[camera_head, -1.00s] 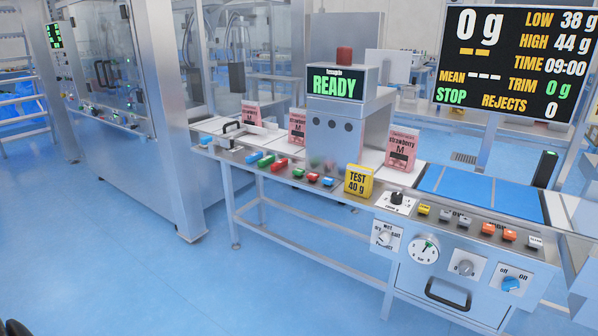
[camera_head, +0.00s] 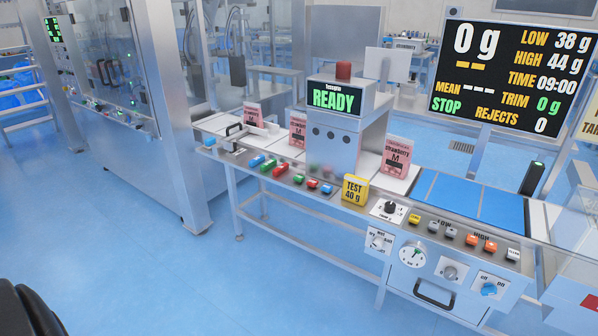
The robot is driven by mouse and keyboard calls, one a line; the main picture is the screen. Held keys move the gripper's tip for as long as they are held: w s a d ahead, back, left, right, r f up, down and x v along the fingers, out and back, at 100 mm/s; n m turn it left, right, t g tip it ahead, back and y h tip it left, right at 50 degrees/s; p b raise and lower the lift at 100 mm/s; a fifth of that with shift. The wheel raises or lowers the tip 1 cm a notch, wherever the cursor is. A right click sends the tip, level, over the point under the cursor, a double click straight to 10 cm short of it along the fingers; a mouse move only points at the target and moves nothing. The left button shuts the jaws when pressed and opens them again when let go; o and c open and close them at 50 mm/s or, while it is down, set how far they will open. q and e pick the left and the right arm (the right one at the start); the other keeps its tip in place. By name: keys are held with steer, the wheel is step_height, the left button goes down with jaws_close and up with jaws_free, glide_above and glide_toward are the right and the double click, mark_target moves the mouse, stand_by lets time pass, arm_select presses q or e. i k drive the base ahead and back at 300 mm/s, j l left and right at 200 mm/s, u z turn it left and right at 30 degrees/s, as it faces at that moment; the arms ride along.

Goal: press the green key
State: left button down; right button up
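Two green keys show on the sloped steel panel at the front of the bench. One green key (camera_head: 268,165) sits between a blue key (camera_head: 257,160) and a red key (camera_head: 280,169). The other green key (camera_head: 298,179) sits farther right, beside another red key (camera_head: 312,184) and a blue key (camera_head: 326,188). Nothing touches either green key. A black rounded part at the lower left edge seems to be mine. Neither gripper's fingers show in the view.
A grey machine with a READY screen (camera_head: 334,97) stands behind the keys. A yellow TEST 40 g block (camera_head: 355,189) stands right of them. Pink strawberry pouches (camera_head: 397,157) stand on the bench. A weighing display (camera_head: 508,75) rises at right. Blue floor (camera_head: 160,270) is open in front.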

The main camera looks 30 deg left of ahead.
mark_target(298, 178)
steer(key=i+j+u, duration=0.1)
steer(key=u, duration=0.5)
steer(key=i+u, duration=0.2)
steer(key=i, duration=0.35)
steer(key=i+l+u, duration=0.25)
steer(key=i, duration=0.25)
steer(key=i+l+u, duration=0.2)
steer(key=i, duration=0.35)
steer(key=i+l, duration=0.1)
steer(key=i, duration=0.25)
steer(key=i+l, duration=0.1)
steer(key=i, duration=0.3)
